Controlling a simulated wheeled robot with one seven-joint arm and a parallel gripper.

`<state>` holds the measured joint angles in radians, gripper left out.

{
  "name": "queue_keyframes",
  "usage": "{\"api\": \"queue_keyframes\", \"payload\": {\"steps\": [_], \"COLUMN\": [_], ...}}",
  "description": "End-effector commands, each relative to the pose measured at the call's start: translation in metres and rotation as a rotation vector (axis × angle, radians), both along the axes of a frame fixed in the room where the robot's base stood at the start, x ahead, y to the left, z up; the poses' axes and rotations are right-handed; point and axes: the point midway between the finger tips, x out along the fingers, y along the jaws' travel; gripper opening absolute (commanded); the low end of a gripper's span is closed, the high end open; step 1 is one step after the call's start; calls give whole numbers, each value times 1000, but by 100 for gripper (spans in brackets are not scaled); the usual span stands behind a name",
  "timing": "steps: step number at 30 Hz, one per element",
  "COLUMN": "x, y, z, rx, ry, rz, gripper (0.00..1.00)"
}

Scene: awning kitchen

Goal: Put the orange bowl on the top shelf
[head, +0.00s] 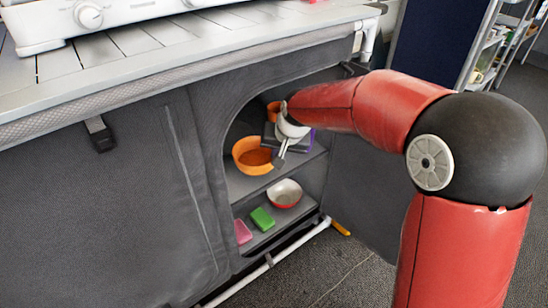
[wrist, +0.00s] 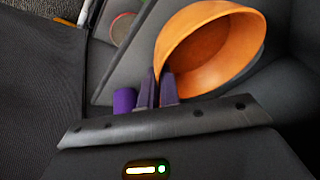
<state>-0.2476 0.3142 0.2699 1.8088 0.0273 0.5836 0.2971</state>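The orange bowl (head: 246,162) is inside the arched cabinet opening in the head view, at the level of the upper visible shelf (head: 250,186). I cannot tell whether it touches that shelf. In the wrist view the orange bowl (wrist: 212,45) fills the upper middle, its open side facing the camera. My gripper (head: 276,160) reaches in from the right, beside the bowl. In the wrist view my gripper's fingers (wrist: 158,82) are close together with the bowl's near rim between them. The fingertips are partly hidden by the rim.
A red-and-white bowl (head: 285,193), green sponge (head: 262,219) and pink item (head: 243,232) sit on the lower shelf. A purple object (wrist: 124,101) is beside my fingers. The cabinet's fabric edge surrounds the opening.

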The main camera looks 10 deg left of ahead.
Motion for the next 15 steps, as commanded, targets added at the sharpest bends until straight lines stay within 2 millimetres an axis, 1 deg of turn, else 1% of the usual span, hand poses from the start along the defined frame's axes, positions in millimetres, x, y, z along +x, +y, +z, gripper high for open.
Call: {"api": "queue_keyframes", "payload": {"steps": [1, 8, 9, 12, 15], "x": [4, 16, 15, 15, 15], "y": [4, 14, 12, 12, 12], "z": [0, -2, -11, -29, -36], "rx": [1, -1, -2, -1, -1], "ry": [-1, 0, 2, 2, 0], "rz": [0, 0, -1, -1, -1], "gripper": [0, 0, 0, 0, 0]}}
